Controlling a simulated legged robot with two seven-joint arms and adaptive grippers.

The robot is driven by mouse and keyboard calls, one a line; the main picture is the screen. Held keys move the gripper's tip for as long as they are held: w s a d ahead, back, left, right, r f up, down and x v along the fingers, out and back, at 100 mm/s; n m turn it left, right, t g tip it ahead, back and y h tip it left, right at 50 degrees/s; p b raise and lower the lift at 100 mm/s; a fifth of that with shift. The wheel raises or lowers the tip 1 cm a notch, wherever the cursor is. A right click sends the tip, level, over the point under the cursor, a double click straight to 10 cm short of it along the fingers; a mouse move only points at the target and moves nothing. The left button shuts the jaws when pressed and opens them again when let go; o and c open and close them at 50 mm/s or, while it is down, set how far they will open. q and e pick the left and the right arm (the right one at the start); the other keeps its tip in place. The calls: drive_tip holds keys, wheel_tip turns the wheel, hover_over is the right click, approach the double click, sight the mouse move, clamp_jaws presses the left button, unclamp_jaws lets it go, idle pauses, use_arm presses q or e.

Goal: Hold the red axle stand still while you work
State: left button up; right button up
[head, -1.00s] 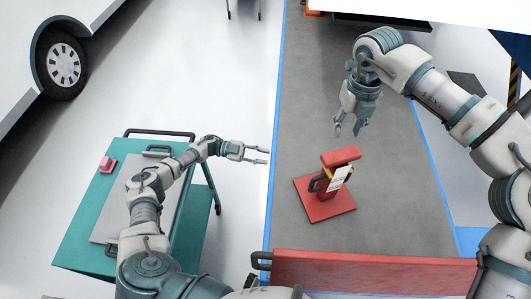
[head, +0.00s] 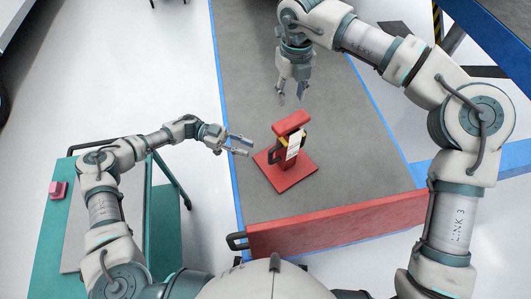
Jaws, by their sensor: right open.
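The red axle stand (head: 292,122) stands upright on its square red base plate on the grey floor strip, in the middle of the head view. It has a black handle on its left side and a white label with yellow edges on its front. My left gripper (head: 250,146) is open and empty, just left of the stand, its fingers pointing toward the handle. A gap shows between its fingertips and the handle. My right gripper (head: 291,100) is open and empty, pointing down just beyond the stand's top in the picture. No contact with the stand shows.
A red barrier-like box (head: 335,222) with a black handle lies across the near end of the grey strip (head: 255,70). A teal cart (head: 45,240) with a pink block (head: 58,189) stands at left. Blue tape edges the strip. The floor around the stand is clear.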

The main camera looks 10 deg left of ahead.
sight(270, 156)
use_arm(q)
drive_tip(key=x, duration=0.9)
drive_tip(key=shift+w+d, duration=0.15)
drive_tip(key=shift+d, duration=0.2)
drive_tip(key=shift+a, duration=0.55)
drive_tip(key=c, duration=0.4)
clamp_jaws()
drive_tip(key=shift+d, duration=0.35)
use_arm(e)
drive_tip(key=shift+d, duration=0.5)
use_arm(q)
drive_tip(key=shift+d, duration=0.15)
use_arm(e)
drive_tip(key=o, duration=0.4)
drive_tip(key=shift+d, duration=0.15)
drive_tip(key=shift+o, duration=0.4)
drive_tip(key=shift+d, duration=0.1)
use_arm(q)
drive_tip(key=shift+a, duration=0.3)
use_arm(e)
wheel_tip(270, 156, down, 10)
drive_tip(key=m, duration=1.5)
drive_tip(key=shift+d+r, duration=0.15)
drive_tip(key=shift+r, duration=0.05)
